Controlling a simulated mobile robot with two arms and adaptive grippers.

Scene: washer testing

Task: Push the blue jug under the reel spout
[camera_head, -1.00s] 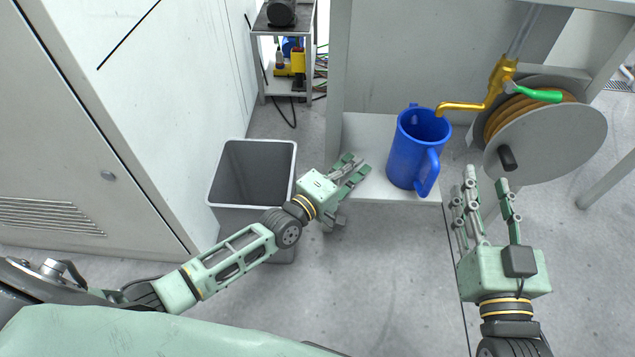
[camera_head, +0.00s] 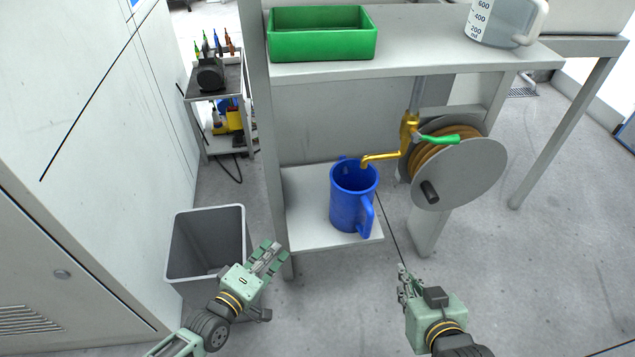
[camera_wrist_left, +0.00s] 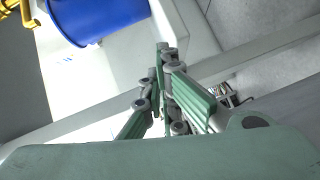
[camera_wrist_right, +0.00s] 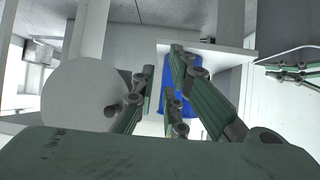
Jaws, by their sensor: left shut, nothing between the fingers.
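The blue jug (camera_head: 350,208) stands upright on a low white shelf (camera_head: 305,222), its handle facing front right. The yellow reel spout (camera_head: 385,156) comes from the right; its tip overlaps the right part of the jug's rim in the head view. I cannot tell if it is directly above the opening. My left gripper (camera_head: 272,256) is shut and empty, left of the shelf's front corner and apart from the jug. The jug also shows in the left wrist view (camera_wrist_left: 95,18). My right gripper (camera_head: 402,278) is slightly open and empty, in front of and right of the jug; its fingers partly hide the jug (camera_wrist_right: 182,105) in the right wrist view.
A grey bin (camera_head: 207,240) stands beside my left gripper. The hose reel (camera_head: 470,170) with a green lever (camera_head: 440,138) is right of the jug. A table above carries a green tray (camera_head: 322,45) and a measuring jug (camera_head: 500,20). Floor in front is clear.

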